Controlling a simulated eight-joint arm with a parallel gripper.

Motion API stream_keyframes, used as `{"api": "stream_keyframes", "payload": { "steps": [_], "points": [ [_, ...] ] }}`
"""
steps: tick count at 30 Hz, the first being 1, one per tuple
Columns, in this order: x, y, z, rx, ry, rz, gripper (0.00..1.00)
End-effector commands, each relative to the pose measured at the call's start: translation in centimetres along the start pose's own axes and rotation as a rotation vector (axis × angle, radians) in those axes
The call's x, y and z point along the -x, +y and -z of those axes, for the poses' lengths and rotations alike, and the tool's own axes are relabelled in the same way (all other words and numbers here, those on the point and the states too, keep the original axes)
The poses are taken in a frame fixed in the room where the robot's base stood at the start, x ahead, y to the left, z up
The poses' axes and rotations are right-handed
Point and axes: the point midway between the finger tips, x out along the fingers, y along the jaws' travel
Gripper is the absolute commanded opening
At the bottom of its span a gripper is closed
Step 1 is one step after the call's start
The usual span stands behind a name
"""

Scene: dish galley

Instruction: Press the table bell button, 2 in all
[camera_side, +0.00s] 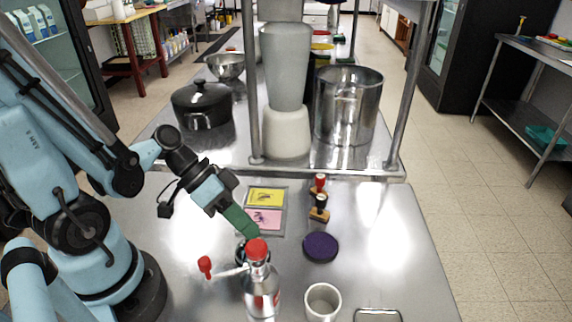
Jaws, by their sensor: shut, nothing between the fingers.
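My gripper (249,231) has green fingers, which are shut and empty, pointing down and to the right over the steel table. Just below the fingertips is a dark round object (239,256), probably the table bell. It is mostly hidden behind a red-capped bottle (262,290) and its side spout, so its button does not show clearly. I cannot tell whether the fingertips touch it.
A purple disc (321,247), two stamps (319,205) and a tray with yellow and pink cards (266,197) lie nearby. A white cup (322,301) stands at the front. A black pot (203,104) and steel pot (347,104) stand behind.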

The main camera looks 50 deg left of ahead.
Motion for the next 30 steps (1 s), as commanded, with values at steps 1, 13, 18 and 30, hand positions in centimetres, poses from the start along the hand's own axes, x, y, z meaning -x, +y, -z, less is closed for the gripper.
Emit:
{"api": "stream_keyframes", "payload": {
  "steps": [1,13,18,30],
  "points": [
    [0.0,0.0,0.0,0.000,-0.001,0.000,0.00],
    [1.0,0.8,0.7,0.000,-0.001,0.000,0.00],
    [1.3,1.0,0.9,0.000,-0.001,0.000,0.00],
    [1.7,1.2,1.2,0.000,0.000,0.000,0.00]
  ]
}}
